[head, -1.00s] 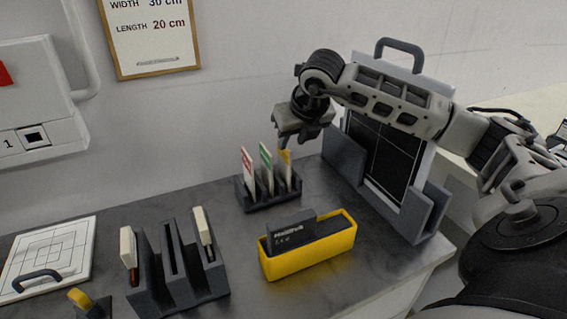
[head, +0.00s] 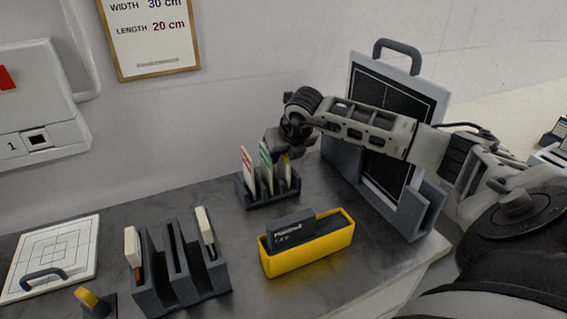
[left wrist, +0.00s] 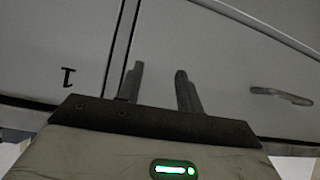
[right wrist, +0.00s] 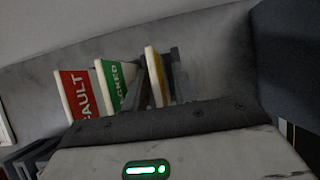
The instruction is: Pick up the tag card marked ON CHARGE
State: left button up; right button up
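The tag holder (head: 262,202) is a dark slotted stand on the cart top with three upright cards: a red-marked FAULT card (right wrist: 80,95), a green-marked card (right wrist: 115,85) and a yellow-edged card (right wrist: 154,75). The yellow card's lettering is not readable, and in the head view it is mostly hidden by my right gripper (head: 282,152). In the right wrist view the fingers (right wrist: 160,82) stand apart on either side of the yellow card, which is still in its slot. My left gripper (left wrist: 158,88) is open and empty, facing a pale panel, and is outside the head view.
A yellow bin (head: 310,258) with a dark battery stands in front of the holder. A dark slotted rack (head: 180,275) is to its left. A framed panel with a handle (head: 397,45) stands in a dark stand close to the right arm. A white gridded board (head: 55,255) lies far left.

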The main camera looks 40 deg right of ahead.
grip_shut()
